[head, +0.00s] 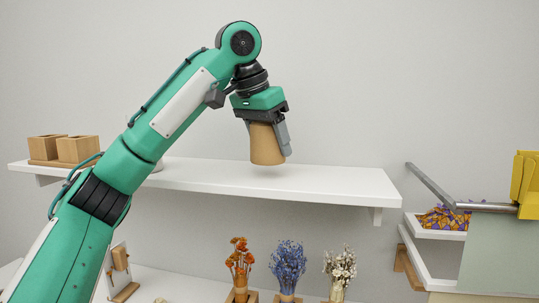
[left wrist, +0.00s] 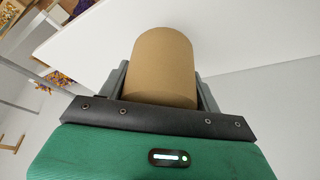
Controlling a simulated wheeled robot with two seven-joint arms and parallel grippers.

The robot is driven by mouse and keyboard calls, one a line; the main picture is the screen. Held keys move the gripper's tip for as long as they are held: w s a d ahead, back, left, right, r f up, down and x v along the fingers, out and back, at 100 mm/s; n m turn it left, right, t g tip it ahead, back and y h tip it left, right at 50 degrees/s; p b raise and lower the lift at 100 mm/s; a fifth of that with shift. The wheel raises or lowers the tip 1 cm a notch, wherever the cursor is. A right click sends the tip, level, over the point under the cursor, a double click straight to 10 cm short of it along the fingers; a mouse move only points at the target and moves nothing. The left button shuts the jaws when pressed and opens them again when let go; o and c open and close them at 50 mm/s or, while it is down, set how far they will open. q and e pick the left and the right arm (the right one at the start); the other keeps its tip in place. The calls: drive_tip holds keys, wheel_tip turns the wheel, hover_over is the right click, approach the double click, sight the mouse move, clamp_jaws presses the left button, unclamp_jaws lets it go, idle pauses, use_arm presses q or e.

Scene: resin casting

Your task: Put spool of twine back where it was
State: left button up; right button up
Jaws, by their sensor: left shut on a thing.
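The spool of twine (head: 266,146) is a tan, slightly tapered cylinder. My left gripper (head: 268,125) is shut on it from above and holds it nearly upright. In the head view the spool's lower end is just over the white wall shelf (head: 330,182), right of the shelf's middle; I cannot tell whether it touches. In the left wrist view the spool (left wrist: 162,65) sits between the two grey fingers, with the white shelf (left wrist: 240,35) behind it. My right gripper is not in view.
Brown square pots (head: 77,149) stand at the shelf's left end. Dried flowers in orange (head: 240,258), blue (head: 288,265) and white (head: 340,267) stand below. The shelf right of the spool is clear.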

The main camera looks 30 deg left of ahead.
sight(269, 155)
use_arm(q)
wheel_tip(269, 155, down, 2)
drive_tip(key=shift+d+p, duration=0.1)
drive_tip(key=shift+p, duration=0.2)
drive_tip(key=shift+f, duration=0.55)
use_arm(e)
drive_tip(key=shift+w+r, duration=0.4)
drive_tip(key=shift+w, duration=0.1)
use_arm(q)
drive_tip(key=o, duration=0.8)
drive_tip(key=shift+c, duration=0.2)
drive_tip(key=shift+o, duration=1.4)
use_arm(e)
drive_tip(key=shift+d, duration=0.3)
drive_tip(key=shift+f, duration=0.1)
